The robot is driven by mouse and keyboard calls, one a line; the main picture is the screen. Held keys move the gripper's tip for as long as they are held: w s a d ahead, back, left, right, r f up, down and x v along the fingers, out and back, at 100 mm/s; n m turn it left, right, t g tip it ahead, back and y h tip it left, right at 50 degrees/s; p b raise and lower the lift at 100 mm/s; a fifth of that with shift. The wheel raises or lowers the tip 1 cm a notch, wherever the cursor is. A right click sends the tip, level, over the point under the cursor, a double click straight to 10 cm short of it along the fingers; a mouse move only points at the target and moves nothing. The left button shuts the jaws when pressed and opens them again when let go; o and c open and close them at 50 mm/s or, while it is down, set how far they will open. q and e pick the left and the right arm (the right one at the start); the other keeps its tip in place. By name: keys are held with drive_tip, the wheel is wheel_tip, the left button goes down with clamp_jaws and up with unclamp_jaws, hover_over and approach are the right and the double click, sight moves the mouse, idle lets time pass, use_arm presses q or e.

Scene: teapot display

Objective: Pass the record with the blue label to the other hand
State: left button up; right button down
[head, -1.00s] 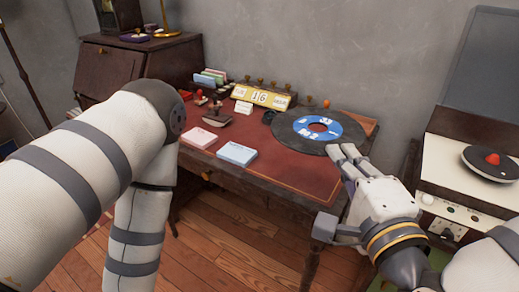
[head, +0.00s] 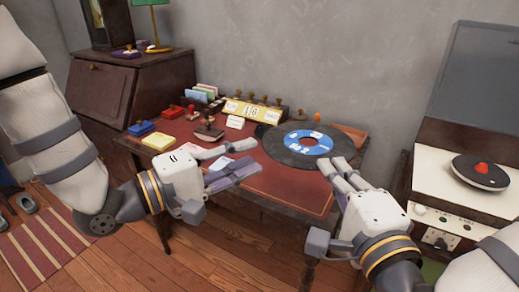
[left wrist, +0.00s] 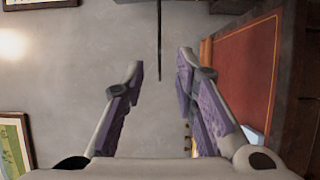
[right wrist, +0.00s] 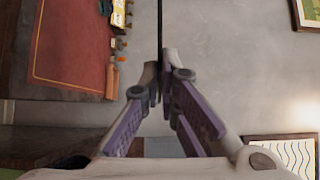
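The black record (head: 278,150) with the blue label is in the air over the desk, its label facing up in the head view. My right gripper (head: 338,168) is shut on its near right edge. In the right wrist view, the record (right wrist: 160,25) is a thin dark edge-on line running between the closed fingertips (right wrist: 160,78). My left gripper (head: 238,163) is open and empty, left of the record and apart from it. In the left wrist view, the record (left wrist: 159,40) shows edge-on ahead, between the spread fingertips (left wrist: 160,72).
The desk (head: 290,188) below carries a calendar (head: 252,112), stamps and paper pads (head: 159,141). A record player (head: 480,172) stands at the right. A dark cabinet (head: 105,92) stands at the back left. The wall is behind the desk.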

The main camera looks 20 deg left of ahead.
sight(280, 144)
use_arm(q)
drive_tip(key=x, duration=0.8)
drive_tip(key=shift+w+d, duration=0.1)
drive_tip(key=shift+d, duration=0.05)
clamp_jaws()
use_arm(e)
drive_tip(key=c, duration=1.7)
unclamp_jaws()
drive_tip(key=shift+d, duration=0.1)
